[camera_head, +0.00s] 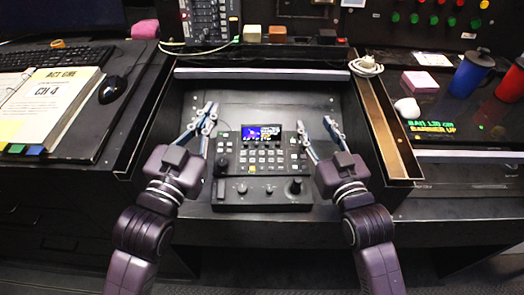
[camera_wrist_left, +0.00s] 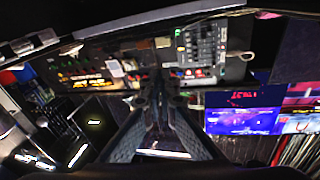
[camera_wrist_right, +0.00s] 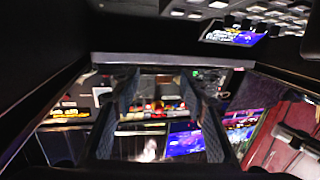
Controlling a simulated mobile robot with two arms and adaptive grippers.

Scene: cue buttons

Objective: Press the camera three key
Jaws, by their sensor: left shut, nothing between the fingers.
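A black control panel (camera_head: 262,190) with a small lit screen, rows of pale keys (camera_head: 261,158), knobs and a joystick lies in the recessed desk bay. The key labels are too small to read, so I cannot tell which is camera three. My left gripper (camera_head: 211,111) is shut and empty beside the panel's upper left edge. Its fingers meet in the left wrist view (camera_wrist_left: 158,85). My right gripper (camera_head: 314,127) is open and empty at the panel's upper right. The right wrist view shows its spread fingers (camera_wrist_right: 167,95) and part of the panel (camera_wrist_right: 265,14) at top right.
A keyboard (camera_head: 55,57), an open book (camera_head: 50,108) and a mouse (camera_head: 112,89) lie on the left. A blue cup (camera_head: 470,75) and a pink block (camera_head: 420,82) stand on the right. A mixer (camera_head: 207,20) stands behind.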

